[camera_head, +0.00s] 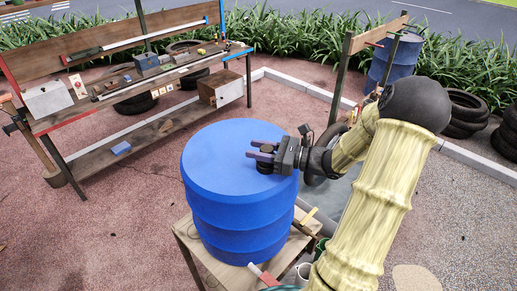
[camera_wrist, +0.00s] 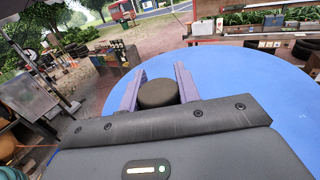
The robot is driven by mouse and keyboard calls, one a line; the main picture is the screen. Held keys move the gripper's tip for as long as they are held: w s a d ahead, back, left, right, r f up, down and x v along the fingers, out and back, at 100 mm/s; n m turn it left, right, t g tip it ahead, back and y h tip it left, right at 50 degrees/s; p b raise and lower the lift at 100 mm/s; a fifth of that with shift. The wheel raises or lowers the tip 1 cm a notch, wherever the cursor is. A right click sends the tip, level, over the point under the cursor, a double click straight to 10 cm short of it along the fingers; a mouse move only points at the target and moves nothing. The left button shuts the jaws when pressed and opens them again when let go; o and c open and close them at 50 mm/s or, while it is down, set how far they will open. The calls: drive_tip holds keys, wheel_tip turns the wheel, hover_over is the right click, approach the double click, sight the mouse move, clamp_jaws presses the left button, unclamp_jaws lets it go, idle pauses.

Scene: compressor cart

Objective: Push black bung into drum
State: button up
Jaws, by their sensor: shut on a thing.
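A blue drum (camera_head: 235,215) stands upright on a small wooden table. Its flat blue top (camera_wrist: 235,80) fills much of the wrist view. The black bung (camera_wrist: 158,93) is a short dark cylinder between the two purple fingers of my gripper (camera_wrist: 158,88). My gripper (camera_head: 258,152) reaches in from the right, low over the right part of the drum top, and is shut on the bung. In the head view the bung (camera_head: 265,167) shows as a dark shape at the fingers. Its underside and any hole in the drum top are hidden, so I cannot tell whether it sits in a hole.
A workbench (camera_head: 75,120) with tools stands at the back left. Another blue drum (camera_head: 398,58) and stacked tyres (camera_head: 466,113) stand at the back right. The rest of the drum top is clear.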

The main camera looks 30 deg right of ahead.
drive_tip(key=shift+f+b, duration=0.3)
drive_tip(key=shift+f, duration=0.35)
drive_tip(key=o, duration=1.1)
drive_tip(key=shift+c, duration=0.2)
drive_tip(key=b+v, duration=0.5)
drive_tip(key=v, duration=1.2)
drive_tip(key=shift+s+d, duration=0.15)
drive_tip(key=shift+s, duration=0.05)
drive_tip(key=shift+w, duration=0.1)
